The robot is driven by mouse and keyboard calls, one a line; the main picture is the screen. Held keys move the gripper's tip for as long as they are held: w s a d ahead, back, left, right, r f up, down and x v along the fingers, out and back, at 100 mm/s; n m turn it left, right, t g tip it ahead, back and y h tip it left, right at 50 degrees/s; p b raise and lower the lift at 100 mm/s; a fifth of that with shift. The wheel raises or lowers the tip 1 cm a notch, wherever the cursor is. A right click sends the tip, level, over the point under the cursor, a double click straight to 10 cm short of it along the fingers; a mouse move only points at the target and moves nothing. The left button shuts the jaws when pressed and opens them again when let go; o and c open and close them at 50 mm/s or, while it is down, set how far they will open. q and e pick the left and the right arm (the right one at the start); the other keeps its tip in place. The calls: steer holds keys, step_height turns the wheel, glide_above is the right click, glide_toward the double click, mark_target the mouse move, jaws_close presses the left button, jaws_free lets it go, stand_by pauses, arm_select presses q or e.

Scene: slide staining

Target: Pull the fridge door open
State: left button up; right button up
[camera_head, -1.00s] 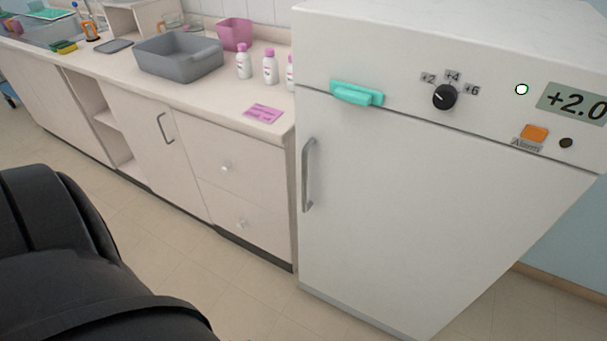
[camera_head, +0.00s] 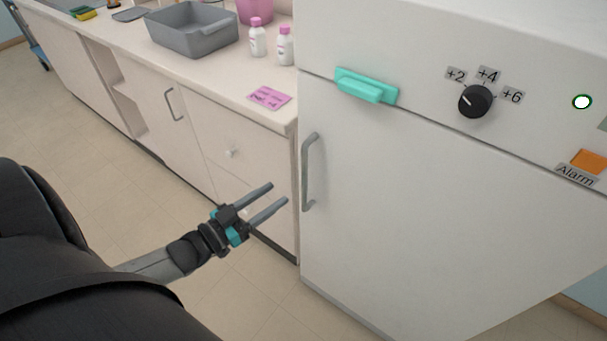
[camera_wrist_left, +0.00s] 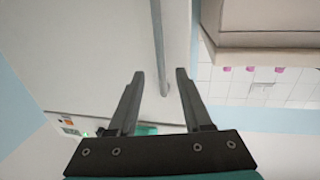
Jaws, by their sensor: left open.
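The white fridge (camera_head: 430,190) stands on the right with its door shut. Its grey vertical bar handle (camera_head: 308,172) is on the left edge of the door. My left gripper (camera_head: 279,193) is open and empty, its fingers pointing at the handle from the left, a short gap away in the head view. In the left wrist view the handle bar (camera_wrist_left: 158,50) runs down between the two open fingers (camera_wrist_left: 160,75), beyond their tips. The fridge door (camera_wrist_left: 80,55) fills the left of that view. My right gripper is not in view.
A counter with drawers (camera_head: 235,150) stands left of the fridge, close to my left gripper. On it are a grey basin (camera_head: 192,42), white bottles (camera_head: 258,40) and a pink card (camera_head: 270,96). A teal handle-like piece (camera_head: 366,86) and a dial (camera_head: 475,100) are on the fridge's upper panel. Floor in front is clear.

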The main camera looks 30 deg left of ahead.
mark_target(302, 177)
arm_select(q)
steer(key=b+x, duration=0.1)
steer(key=x, duration=0.9)
steer(key=shift+w+f+b, duration=0.1)
steer(key=shift+w+b, duration=0.05)
steer(key=shift+b, duration=0.2)
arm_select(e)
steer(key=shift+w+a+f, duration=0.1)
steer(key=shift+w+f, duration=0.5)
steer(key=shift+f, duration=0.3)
arm_select(q)
jaws_close()
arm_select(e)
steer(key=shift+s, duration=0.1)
